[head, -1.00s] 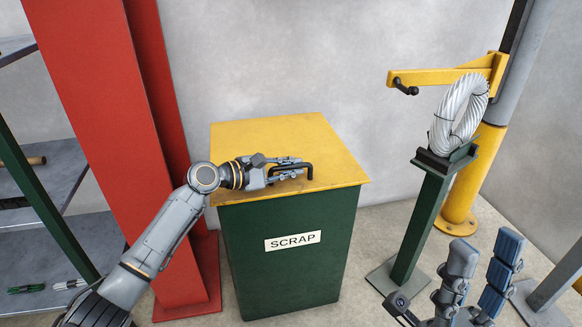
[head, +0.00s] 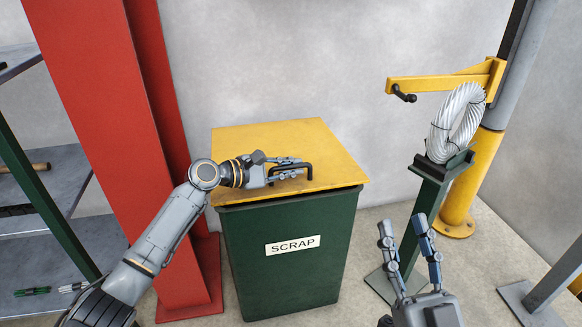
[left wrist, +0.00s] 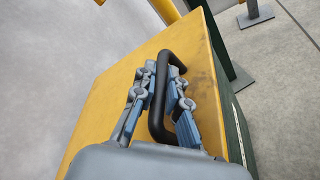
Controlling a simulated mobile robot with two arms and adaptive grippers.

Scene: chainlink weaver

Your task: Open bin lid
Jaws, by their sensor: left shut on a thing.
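The scrap bin (head: 290,255) is a dark green box with a white SCRAP label, standing on the floor in the middle of the head view. Its flat yellow lid (head: 255,143) covers the top. A thin dark band shows under the lid's front edge; I cannot tell if the lid is slightly raised. My left gripper (head: 298,167) is shut on the black lid handle (head: 311,172). In the left wrist view the handle (left wrist: 157,112) passes between the fingers. My right gripper (head: 403,220) is open and empty, right of the bin and apart from it.
A red column (head: 95,110) stands left of the bin, close to my left arm. Shelves (head: 60,235) are at far left. A green stand (head: 420,215) carries a coiled wire ring (head: 440,145) at right, beside a yellow post (head: 470,185). A grey wall stands behind the bin.

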